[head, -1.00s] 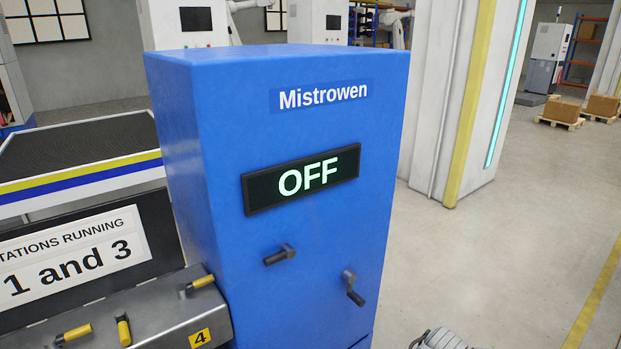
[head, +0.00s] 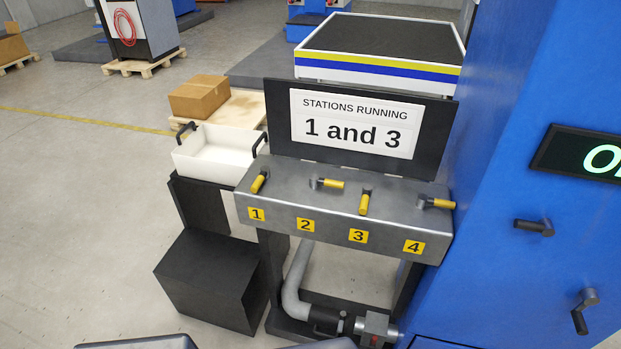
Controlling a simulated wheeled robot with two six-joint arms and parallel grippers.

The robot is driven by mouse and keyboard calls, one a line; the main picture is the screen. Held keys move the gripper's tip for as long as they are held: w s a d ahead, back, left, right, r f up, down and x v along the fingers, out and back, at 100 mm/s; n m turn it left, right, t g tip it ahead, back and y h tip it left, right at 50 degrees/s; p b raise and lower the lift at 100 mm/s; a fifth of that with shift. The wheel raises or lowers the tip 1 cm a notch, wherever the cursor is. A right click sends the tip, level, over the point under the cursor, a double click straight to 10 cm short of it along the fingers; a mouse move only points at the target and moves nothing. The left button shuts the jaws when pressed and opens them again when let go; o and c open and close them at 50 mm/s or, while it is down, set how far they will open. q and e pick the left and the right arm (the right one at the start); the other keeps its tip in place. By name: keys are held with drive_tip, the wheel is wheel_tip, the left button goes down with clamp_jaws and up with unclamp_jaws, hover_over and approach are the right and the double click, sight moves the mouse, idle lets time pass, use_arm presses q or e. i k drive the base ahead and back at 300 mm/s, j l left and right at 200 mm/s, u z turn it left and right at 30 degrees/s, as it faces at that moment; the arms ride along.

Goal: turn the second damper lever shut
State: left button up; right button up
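The second damper lever (head: 330,184) has a yellow grip and sits above the yellow label 2 (head: 306,225) on a grey metal manifold (head: 290,205). Its grip points sideways to the right, across the manifold. Lever 1 (head: 260,181) and lever 3 (head: 364,203) point toward the front edge. Lever 4 (head: 438,203) points sideways to the right like the second. A sign (head: 353,124) behind them reads "STATIONS RUNNING 1 and 3". Neither gripper can be made out in the head view.
A blue cabinet (head: 470,262) with two dark handles and a partly cut-off display stands close at the right. A white bin (head: 216,160) on a black stand and a black box (head: 215,280) are at the left. A grey pipe (head: 294,290) runs below the manifold.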

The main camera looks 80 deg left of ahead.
sight(316, 181)
drive_tip(key=u, duration=2.65)
drive_tip(key=i+l+z, duration=0.1)
drive_tip(key=z, duration=0.35)
drive_tip(key=l, duration=0.1)
